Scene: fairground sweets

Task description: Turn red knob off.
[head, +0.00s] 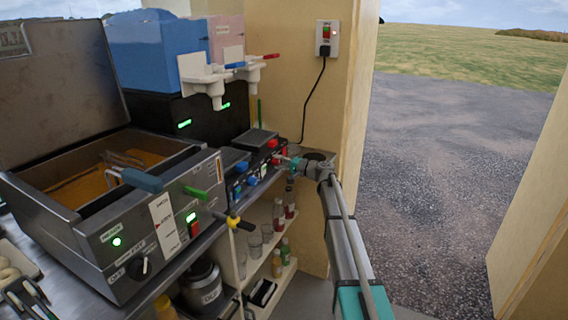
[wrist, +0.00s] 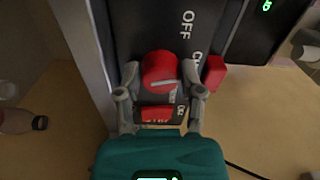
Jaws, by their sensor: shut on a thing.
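The red knob (wrist: 160,68) is on a dark control panel in the wrist view. A pale line marks its face, and the white OFF lettering is printed above and to its right. More lettering beside the knob is partly hidden. My gripper (wrist: 161,76) is shut on the knob, one finger on each side. In the head view my gripper (head: 287,161) reaches the front of the small dark unit at the counter's far end, where its fingers and the knob are small and partly covered.
A red block (wrist: 215,72) sits close to the right finger, and a red switch (wrist: 157,114) lies below the knob. Blue knobs (head: 242,167) are on the neighbouring unit. The fryer (head: 140,215) stands nearer. Open gravel (head: 440,160) lies to the right.

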